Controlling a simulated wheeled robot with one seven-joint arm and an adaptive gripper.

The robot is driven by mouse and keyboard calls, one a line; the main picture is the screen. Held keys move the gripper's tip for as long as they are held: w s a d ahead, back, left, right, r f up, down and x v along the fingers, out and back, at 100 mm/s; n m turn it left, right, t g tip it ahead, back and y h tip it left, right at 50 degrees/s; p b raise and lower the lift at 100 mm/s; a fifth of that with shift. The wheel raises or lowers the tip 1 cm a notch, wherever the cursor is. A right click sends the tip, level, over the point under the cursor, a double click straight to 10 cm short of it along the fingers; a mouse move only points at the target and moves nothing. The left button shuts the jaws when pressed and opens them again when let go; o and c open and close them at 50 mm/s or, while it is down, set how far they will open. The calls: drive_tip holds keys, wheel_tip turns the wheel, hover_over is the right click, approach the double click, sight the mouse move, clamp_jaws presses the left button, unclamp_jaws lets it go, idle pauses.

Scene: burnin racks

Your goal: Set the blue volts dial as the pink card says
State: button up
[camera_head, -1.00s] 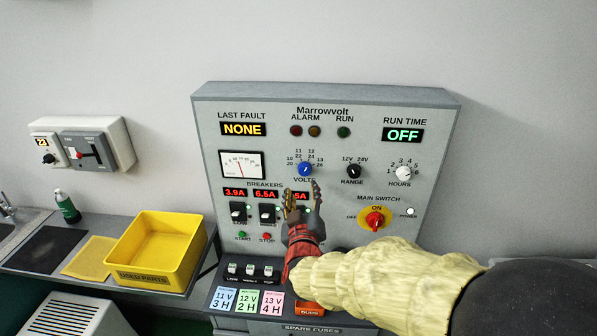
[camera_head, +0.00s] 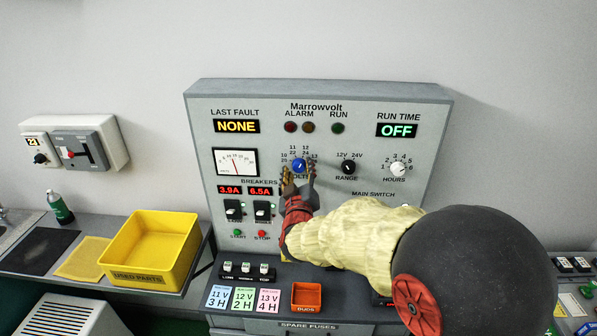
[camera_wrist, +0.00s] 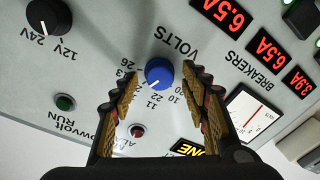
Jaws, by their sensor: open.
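The blue volts dial (camera_head: 299,166) is on the grey panel, with marks 10/20, 11/22, 12/24 and 13/26 around it. In the wrist view, which is upside down, the dial (camera_wrist: 158,71) sits between my finger ends; its white pointer appears to face near 12/24, though a finger hides some marks. My gripper (camera_head: 298,179) is open, one finger on each side of the dial; I cannot tell whether either touches it. The pink card (camera_head: 269,299) lies on the ledge below and reads 13 V, 4 H.
The black range knob (camera_head: 348,167) and white hours knob (camera_head: 398,169) are right of the dial. Breaker switches (camera_head: 233,210) stand below left. A blue card (camera_head: 219,297), a green card (camera_head: 244,298) and an orange bin (camera_head: 306,296) are on the ledge. A yellow bin (camera_head: 190,272) stands left.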

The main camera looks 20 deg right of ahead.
drive_tip(key=shift+c, duration=0.7)
drive_tip(key=c, duration=1)
drive_tip(key=shift+f+m+b, duration=0.1)
drive_tip(key=shift+m+b, duration=0.2)
drive_tip(key=shift+b, duration=0.15)
drive_tip(key=m+b, duration=0.3)
drive_tip(key=b, duration=0.1)
drive_tip(key=shift+f+b, duration=0.1)
drive_tip(key=shift+b, duration=0.2)
drive_tip(key=m+b, duration=0.4)
drive_tip(key=shift+m+t+b, duration=0.3)
drive_tip(key=shift+m+b, duration=0.15)
drive_tip(key=shift+m, duration=0.55)
drive_tip(key=o, duration=1.1)
